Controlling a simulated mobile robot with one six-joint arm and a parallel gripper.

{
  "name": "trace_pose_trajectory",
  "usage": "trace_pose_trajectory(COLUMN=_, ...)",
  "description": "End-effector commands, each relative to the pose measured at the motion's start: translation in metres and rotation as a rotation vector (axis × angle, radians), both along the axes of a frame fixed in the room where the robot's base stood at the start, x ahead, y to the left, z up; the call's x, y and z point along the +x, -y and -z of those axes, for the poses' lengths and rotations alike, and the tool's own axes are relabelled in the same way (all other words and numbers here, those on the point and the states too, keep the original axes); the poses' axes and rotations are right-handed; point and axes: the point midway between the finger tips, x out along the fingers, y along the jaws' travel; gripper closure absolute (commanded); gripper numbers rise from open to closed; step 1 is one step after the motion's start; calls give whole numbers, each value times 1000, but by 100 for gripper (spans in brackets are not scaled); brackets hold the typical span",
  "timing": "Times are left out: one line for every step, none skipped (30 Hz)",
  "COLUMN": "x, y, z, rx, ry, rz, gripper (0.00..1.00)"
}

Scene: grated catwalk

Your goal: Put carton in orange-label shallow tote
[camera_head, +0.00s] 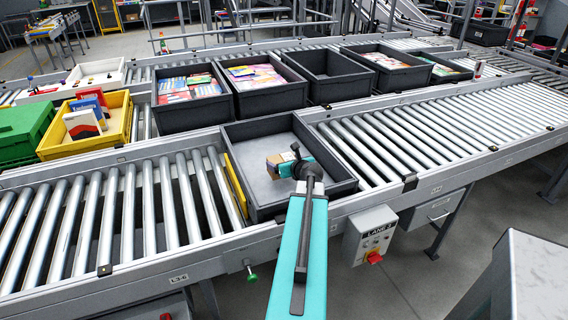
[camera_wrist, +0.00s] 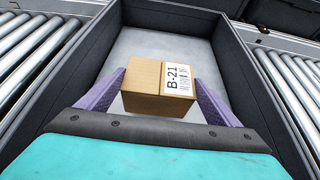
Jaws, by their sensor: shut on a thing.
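A small brown carton (camera_head: 276,166) with a white label reading B-21 is between the fingers of my gripper (camera_wrist: 160,79). The wrist view shows the carton (camera_wrist: 144,79) upright, with a purple finger along each side. My gripper is shut on it. Both are inside the outline of a dark grey shallow tote (camera_head: 252,178) on the near roller conveyor. The tote's grey floor (camera_wrist: 170,43) is otherwise bare. I cannot tell whether the carton touches that floor. A yellow-orange strip (camera_head: 235,186) shows along the tote's left side; no writing on it is readable.
Behind stand dark totes with magazines (camera_head: 188,103), an empty dark tote (camera_head: 326,75), and more to the right. A yellow tote (camera_head: 58,146) with boxes and a green crate (camera_head: 22,132) are at left. Bare rollers (camera_head: 420,125) lie to the right. A LANE 3 control box (camera_head: 369,235) is in front.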

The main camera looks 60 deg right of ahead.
Motion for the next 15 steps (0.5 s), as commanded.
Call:
trace_pose_trajectory(x=4, y=7, z=0, rx=-1, ry=1, rz=0, gripper=41)
trace_pose_trajectory(x=6, y=9, z=0, rx=-1, ry=1, rz=0, gripper=41)
trace_pose_trajectory(x=8, y=13, z=0, rx=-1, ry=1, rz=0, gripper=41)
trace_pose_trajectory(x=9, y=15, z=0, rx=-1, ry=1, rz=0, gripper=41)
trace_pose_trajectory(x=11, y=18, z=1, rx=0, ry=1, rz=-1, gripper=41)
trace_pose_trajectory(x=13, y=21, z=1, rx=0, ry=1, rz=-1, gripper=41)
trace_pose_trajectory(x=15, y=24, z=1, rx=-1, ry=1, rz=-1, gripper=41)
trace_pose_trajectory(x=17, y=26, z=2, rx=-1, ry=1, rz=-1, gripper=41)
trace_pose_trajectory(x=19, y=30, z=2, rx=0, ry=0, rz=-1, gripper=41)
trace_pose_trajectory(x=20, y=32, z=2, rx=-1, ry=1, rz=-1, gripper=41)
trace_pose_trajectory(x=21, y=34, z=3, rx=-1, ry=1, rz=-1, gripper=41)
trace_pose_trajectory(x=23, y=36, z=3, rx=0, ry=0, rz=-1, gripper=41)
trace_pose_trajectory(x=24, y=37, z=3, rx=-1, ry=1, rz=-1, gripper=41)
trace_pose_trajectory(x=24, y=38, z=4, rx=-1, ry=1, rz=-1, gripper=41)
trace_pose_trajectory(x=25, y=39, z=4, rx=-1, ry=1, rz=-1, gripper=41)
